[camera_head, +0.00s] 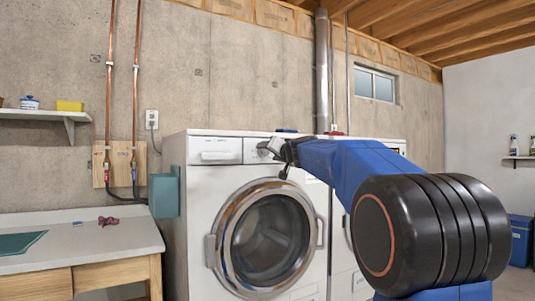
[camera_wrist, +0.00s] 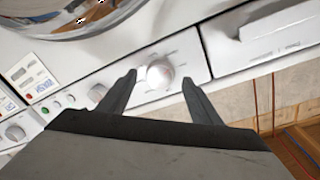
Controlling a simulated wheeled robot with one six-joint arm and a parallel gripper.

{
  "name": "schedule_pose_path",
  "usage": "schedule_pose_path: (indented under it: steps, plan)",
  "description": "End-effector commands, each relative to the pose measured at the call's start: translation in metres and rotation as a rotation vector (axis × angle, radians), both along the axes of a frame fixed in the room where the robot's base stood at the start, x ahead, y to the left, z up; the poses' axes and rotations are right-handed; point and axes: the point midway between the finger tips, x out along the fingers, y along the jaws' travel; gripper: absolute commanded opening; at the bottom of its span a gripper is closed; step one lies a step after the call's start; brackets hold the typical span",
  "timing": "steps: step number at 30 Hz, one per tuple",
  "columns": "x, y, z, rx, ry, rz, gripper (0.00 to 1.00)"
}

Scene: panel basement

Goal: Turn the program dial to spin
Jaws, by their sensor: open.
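The program dial (camera_wrist: 159,74) is a round white knob on the washer's control panel. It shows in the wrist view between my gripper's two fingers. In the head view my arm and gripper hide most of it. My gripper (camera_wrist: 159,80) is open, with one dark finger on each side of the dial and a gap on both sides. In the head view my gripper (camera_head: 284,150) is at the top front of the washer (camera_head: 200,215). The markings around the dial are too small to read.
The detergent drawer (camera_head: 215,151) is left of my gripper, and it also shows in the wrist view (camera_wrist: 268,30). The round door (camera_head: 265,240) is below, shut. A second machine (camera_head: 342,255) stands at the right. A workbench (camera_head: 90,240) is at the left.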

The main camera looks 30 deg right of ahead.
Motion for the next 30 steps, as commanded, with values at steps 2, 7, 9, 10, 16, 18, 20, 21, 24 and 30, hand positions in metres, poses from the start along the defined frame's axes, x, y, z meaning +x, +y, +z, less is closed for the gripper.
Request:
schedule_pose_path:
  steps: [2,7,9,10,16,18,20,21,24,30]
  plan:
    - [0.008,0.000,0.000,0.001,-0.001,0.001,0.58]
    - [0.017,-0.001,0.000,0.001,-0.001,-0.001,0.58]
    - [0.018,-0.001,0.000,0.000,-0.001,-0.001,0.58]
    - [0.018,-0.001,0.000,0.000,-0.001,-0.001,0.58]
    - [0.018,-0.001,0.000,0.000,-0.001,-0.001,0.58]
    - [0.018,-0.001,0.000,0.000,-0.001,-0.001,0.42]
    - [0.018,-0.001,0.000,0.000,-0.001,-0.001,0.27]
    - [0.018,-0.001,0.000,0.000,-0.001,-0.001,0.18]
    - [0.018,-0.001,0.000,0.001,-0.001,-0.001,0.17]
    - [0.018,-0.001,0.000,0.051,0.001,0.000,0.17]
